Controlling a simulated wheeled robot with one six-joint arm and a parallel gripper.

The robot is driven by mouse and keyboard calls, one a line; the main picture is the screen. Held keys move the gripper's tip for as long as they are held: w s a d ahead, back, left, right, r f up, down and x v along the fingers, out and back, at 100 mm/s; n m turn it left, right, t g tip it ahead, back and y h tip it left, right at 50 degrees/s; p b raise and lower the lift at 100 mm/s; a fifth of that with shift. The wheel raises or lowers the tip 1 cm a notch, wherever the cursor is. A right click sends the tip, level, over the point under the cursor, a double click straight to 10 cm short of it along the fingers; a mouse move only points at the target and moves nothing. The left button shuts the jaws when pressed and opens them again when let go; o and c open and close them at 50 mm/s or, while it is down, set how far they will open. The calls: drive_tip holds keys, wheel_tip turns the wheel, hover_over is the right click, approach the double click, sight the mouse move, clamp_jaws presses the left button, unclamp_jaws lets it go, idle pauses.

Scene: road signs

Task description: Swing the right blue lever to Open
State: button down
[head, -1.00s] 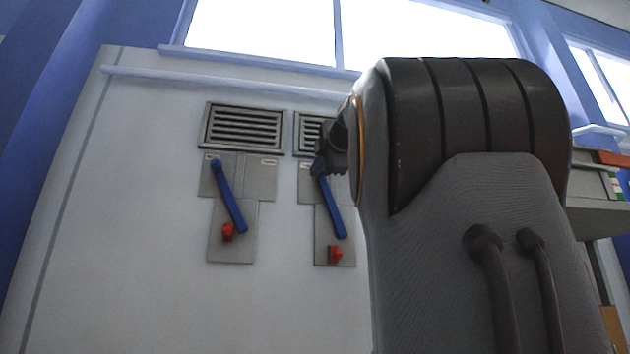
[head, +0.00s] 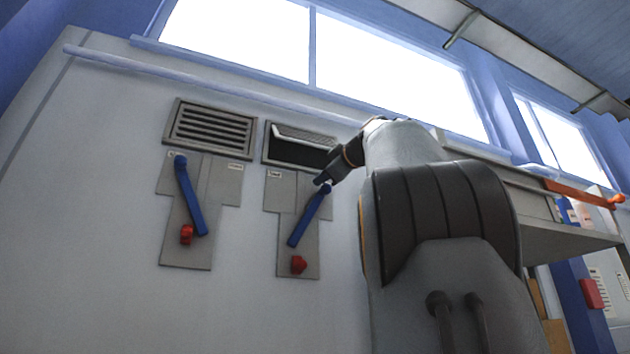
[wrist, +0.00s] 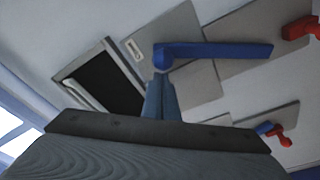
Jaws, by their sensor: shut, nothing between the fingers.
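The right blue lever (head: 309,217) is on a grey T-shaped plate (head: 283,262) on the white wall. Its top end leans right and its lower end points down-left in the head view. My gripper (head: 322,181) is shut and empty at the lever's top end. In the wrist view the closed fingertips (wrist: 160,90) are right beside the knob end of the lever (wrist: 220,50); I cannot tell whether they touch. The vent (head: 295,150) above this lever is open, with its slatted flap tilted and a dark gap below. The plate's right label is hidden by my gripper.
The left blue lever (head: 190,198) is on its own plate, leaning top-left, under a closed slatted vent (head: 210,128). Red knobs (head: 299,264) sit at the lower part of both plates. A shelf (head: 565,240) stands at the right. The wall left of the plates is clear.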

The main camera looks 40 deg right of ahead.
drive_tip(key=shift+s+d+f+m, duration=0.15)
drive_tip(key=shift+d+m, duration=0.25)
drive_tip(key=shift+d, duration=0.05)
drive_tip(key=shift+f, duration=0.1)
drive_tip(key=w+a+r+p, duration=0.1)
drive_tip(key=a+r+p, duration=0.1)
drive_tip(key=a+r, duration=0.1)
drive_tip(key=b+v, duration=0.5)
drive_tip(key=v, duration=0.4)
drive_tip(key=shift+s, duration=0.2)
drive_tip(key=shift+a+f, duration=0.1)
drive_tip(key=shift+f, duration=0.05)
idle(0.7)
